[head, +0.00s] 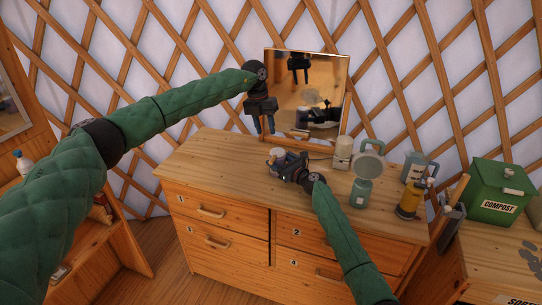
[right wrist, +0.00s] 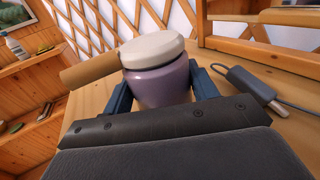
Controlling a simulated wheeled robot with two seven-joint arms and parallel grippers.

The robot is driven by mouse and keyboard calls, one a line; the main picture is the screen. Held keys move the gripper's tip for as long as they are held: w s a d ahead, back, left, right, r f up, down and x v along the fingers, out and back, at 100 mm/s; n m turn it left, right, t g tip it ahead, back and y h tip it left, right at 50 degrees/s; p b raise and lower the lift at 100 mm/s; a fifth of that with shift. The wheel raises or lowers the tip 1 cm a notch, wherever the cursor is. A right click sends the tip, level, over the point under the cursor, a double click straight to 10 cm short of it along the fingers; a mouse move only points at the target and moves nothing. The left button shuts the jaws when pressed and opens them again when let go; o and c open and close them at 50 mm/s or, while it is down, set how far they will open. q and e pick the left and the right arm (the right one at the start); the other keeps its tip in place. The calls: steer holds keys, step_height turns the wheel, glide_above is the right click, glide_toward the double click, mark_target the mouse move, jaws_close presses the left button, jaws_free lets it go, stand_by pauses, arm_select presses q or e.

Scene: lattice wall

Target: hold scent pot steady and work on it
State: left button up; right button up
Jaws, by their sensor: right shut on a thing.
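The scent pot, a purple jar with a cream-white lid (right wrist: 160,80), stands upright on the dresser top in the right wrist view. A brown cylindrical piece (right wrist: 90,70) juts left at its lid; whether it is joined to it I cannot tell. In the head view the pot's pale lid (head: 276,153) shows, its body mostly hidden by my right gripper (head: 283,165). My right gripper, also in the right wrist view (right wrist: 165,90), is shut around the jar's body.
A framed mirror (head: 335,80) stands at the back of the dresser (head: 225,155). A grey corded tool (right wrist: 248,85) lies right of the pot. The dresser's left top is clear.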

mark_target(271, 155)
arm_select(q)
steer(key=f, duration=0.4)
steer(key=d+f, duration=0.1)
steer(key=f, duration=0.2)
steer(key=d+f, duration=0.1)
steer(key=f, duration=0.3)
steer(key=shift+s+f, duration=0.35)
steer(key=shift+s, duration=0.05)
jaws_close()
